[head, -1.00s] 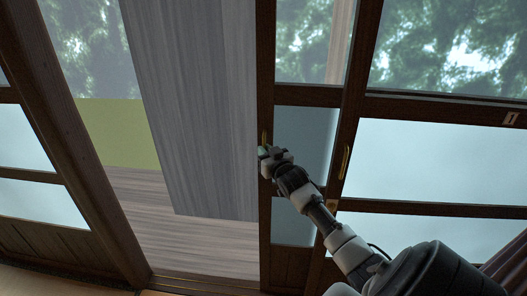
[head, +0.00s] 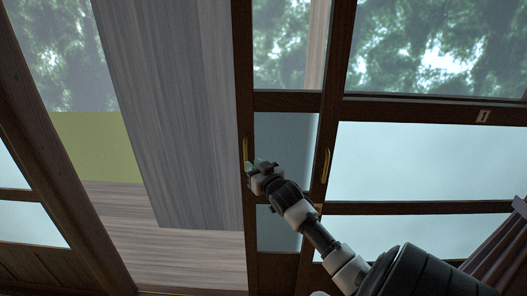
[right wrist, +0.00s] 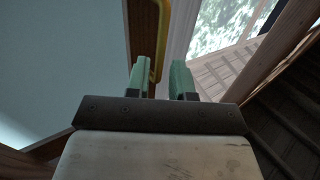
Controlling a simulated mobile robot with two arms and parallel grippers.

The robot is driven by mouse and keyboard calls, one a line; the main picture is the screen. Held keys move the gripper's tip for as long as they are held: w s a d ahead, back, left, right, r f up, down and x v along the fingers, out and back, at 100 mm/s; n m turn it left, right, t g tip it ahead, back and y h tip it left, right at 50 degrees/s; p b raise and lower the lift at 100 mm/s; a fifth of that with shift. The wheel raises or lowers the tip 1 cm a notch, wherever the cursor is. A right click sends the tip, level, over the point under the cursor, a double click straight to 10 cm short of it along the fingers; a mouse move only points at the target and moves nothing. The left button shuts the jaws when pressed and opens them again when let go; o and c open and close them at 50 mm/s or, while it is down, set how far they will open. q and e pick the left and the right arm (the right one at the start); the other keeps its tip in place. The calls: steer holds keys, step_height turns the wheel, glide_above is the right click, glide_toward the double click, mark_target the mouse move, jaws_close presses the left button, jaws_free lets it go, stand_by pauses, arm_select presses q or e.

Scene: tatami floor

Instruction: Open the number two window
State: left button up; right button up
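A dark-framed sliding window panel (head: 285,140) has a brass handle (head: 246,150) on its left stile. A wide opening lies to its left. The handle also shows in the right wrist view (right wrist: 155,62). My right gripper (head: 256,166) is at that stile, just below and right of the handle in the head view. No number two label shows. My left gripper is out of view.
A neighbouring panel on the right bears a tag that looks like 1 (head: 483,117). A second brass handle (head: 325,166) is on the stile between the panels. A dark post (head: 50,160) bounds the opening on the left. A grey wooden surface (head: 170,100) shows through it.

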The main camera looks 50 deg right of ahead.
steer(key=v, duration=0.6)
steer(key=shift+s+b, duration=0.25)
steer(key=shift+b, duration=0.15)
steer(key=s+a+f+g+y, duration=0.1)
steer(key=s+a+f+g, duration=0.15)
steer(key=f, duration=0.85)
steer(key=s+a+f+g, duration=0.1)
steer(key=f+g, duration=0.2)
steer(key=f, duration=0.8)
steer(key=s+a+f+n+g+y, duration=0.1)
steer(key=s+a+f+g, duration=0.2)
steer(key=f, duration=0.5)
steer(key=s+a+f+n+y, duration=0.1)
steer(key=s+a+f, duration=0.2)
steer(key=s+f, duration=0.35)
steer(key=s+a+f+n+g, duration=0.1)
steer(key=s+a+f+g, duration=0.1)
steer(key=s+a+f, duration=0.3)
steer(key=s+a+f+n+g+y, duration=0.1)
steer(key=s+a+f+g, duration=0.2)
steer(key=s, duration=1)
steer(key=s+a+f+n+g+y, duration=0.1)
steer(key=s+a+f+g, duration=0.2)
steer(key=s+a+f, duration=0.5)
step_height(320, 180, down, 3)
steer(key=shift+s+r+n, duration=0.2)
steer(key=shift+s+n, duration=0.2)
steer(key=shift+s, duration=0.4)
